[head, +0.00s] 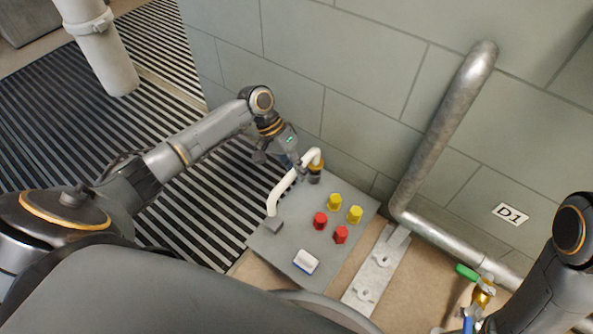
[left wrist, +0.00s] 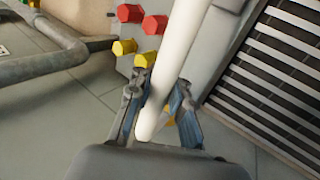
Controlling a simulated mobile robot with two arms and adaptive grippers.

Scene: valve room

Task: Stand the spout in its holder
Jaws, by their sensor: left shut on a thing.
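The white, bent spout (head: 283,188) is in my left gripper (head: 296,171), over the far left part of the grey board. In the left wrist view the spout (left wrist: 183,55) runs between the two fingers (left wrist: 160,110), which are shut on it. In the head view its bent end is by a dark, round piece (head: 315,177) with a brass-coloured part above it. I cannot tell whether that piece is the holder or whether the spout is in it. The other end hangs near a small grey block (head: 273,227).
The grey board (head: 290,225) carries yellow caps (head: 334,201), red caps (head: 320,221) and a blue-and-white block (head: 306,262). A wall pipe (head: 440,130) and a metal bracket (head: 375,275) stand to the right. A green-handled valve (head: 468,273) is near my right arm.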

